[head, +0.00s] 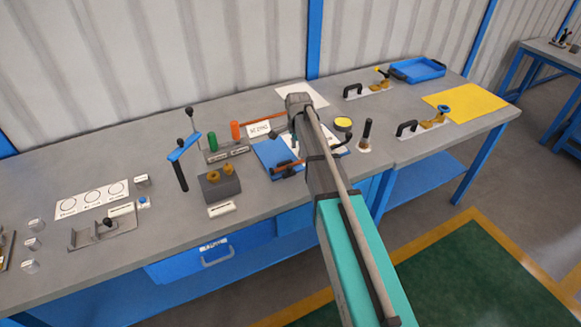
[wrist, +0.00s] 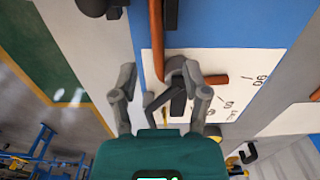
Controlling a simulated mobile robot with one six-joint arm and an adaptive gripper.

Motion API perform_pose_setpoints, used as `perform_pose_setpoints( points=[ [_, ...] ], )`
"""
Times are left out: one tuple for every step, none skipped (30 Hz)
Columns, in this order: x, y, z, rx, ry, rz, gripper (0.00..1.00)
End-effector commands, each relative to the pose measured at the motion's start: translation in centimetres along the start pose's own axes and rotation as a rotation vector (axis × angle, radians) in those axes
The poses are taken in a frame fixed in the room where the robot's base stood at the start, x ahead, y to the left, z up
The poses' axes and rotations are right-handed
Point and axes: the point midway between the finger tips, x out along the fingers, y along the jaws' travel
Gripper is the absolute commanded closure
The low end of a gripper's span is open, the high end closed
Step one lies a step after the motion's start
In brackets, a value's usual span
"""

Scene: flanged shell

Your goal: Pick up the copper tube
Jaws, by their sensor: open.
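A copper tube (wrist: 156,40) runs down from the top of the wrist view. Its lower end comes near the space between my fingers, partly beside a dark grey part. A copper piece (wrist: 232,78) extends to the right past my right finger; I cannot tell whether it joins the tube. In the head view a short copper length (head: 288,163) shows beside my arm, over the blue mat (head: 271,152). My gripper (wrist: 160,76) is open, its two fingers apart; I see no grip on the tube. My arm hides much of this area in the head view.
A grey block with brass parts (head: 219,189), a blue-handled tool (head: 183,147) and green (head: 212,141) and orange handles (head: 235,130) stand left of my arm. A dark upright tool (head: 366,133) and black-handled clamps (head: 407,128) stand to the right.

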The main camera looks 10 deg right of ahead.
Motion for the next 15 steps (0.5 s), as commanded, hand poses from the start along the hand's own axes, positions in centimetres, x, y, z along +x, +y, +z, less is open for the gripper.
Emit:
perform_pose_setpoints(
  points=[
    [0.0, 0.0, 0.0, 0.000, 0.000, 0.000, 0.40],
    [0.0, 0.0, 0.0, 0.000, 0.000, 0.000, 0.40],
    [0.0, 0.0, 0.0, 0.000, 0.000, 0.000, 0.40],
    [0.0, 0.0, 0.0, 0.000, 0.000, 0.000, 0.40],
    [0.0, 0.0, 0.0, 0.000, 0.000, 0.000, 0.40],
    [0.1, 0.0, 0.0, 0.000, 0.000, 0.000, 0.40],
    [0.1, 0.0, 0.0, 0.000, 0.000, 0.000, 0.40],
    [0.2, 0.0, 0.0, 0.000, 0.000, 0.000, 0.40],
    [0.4, 0.0, 0.0, 0.000, 0.000, 0.000, 0.40],
    [0.5, 0.0, 0.1, 0.000, 0.000, 0.000, 0.40],
    [0.7, 0.1, 0.1, 0.000, 0.000, 0.000, 0.40],
    [0.9, 0.1, 0.1, -0.001, 0.000, 0.000, 0.40],
    [1.1, 0.1, 0.1, -0.001, 0.000, 0.000, 0.40],
    [1.3, 0.1, 0.1, -0.001, 0.000, 0.000, 0.40],
    [1.6, 0.1, 0.1, -0.001, 0.000, 0.000, 0.40]
  ],
)
